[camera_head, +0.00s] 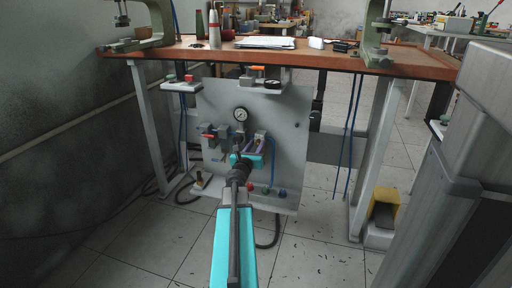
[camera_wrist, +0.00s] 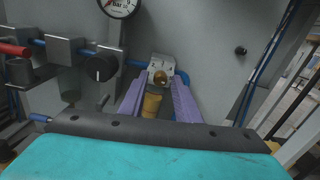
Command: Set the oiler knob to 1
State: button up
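The oiler is a small grey block with a round brass knob (camera_wrist: 160,77) on its front and an amber bowl (camera_wrist: 152,103) below, in the wrist view. My gripper (camera_wrist: 159,84) has two purple fingers, spread apart on either side of the knob and bowl. Gaps seem to show between the fingers and the knob. In the head view my gripper (camera_head: 259,144) is at the lower right of the panel's fittings, and the oiler is too small and covered to make out.
A pressure gauge (camera_wrist: 120,5) sits above and left of the oiler. A black regulator knob (camera_wrist: 99,68) and a red handle (camera_wrist: 14,49) stand to the left. The grey panel (camera_head: 292,103) hangs below a wooden workbench (camera_head: 340,60). Bare panel lies right of the oiler.

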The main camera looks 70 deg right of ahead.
grip_shut()
jog(key=shift+a, duration=0.15)
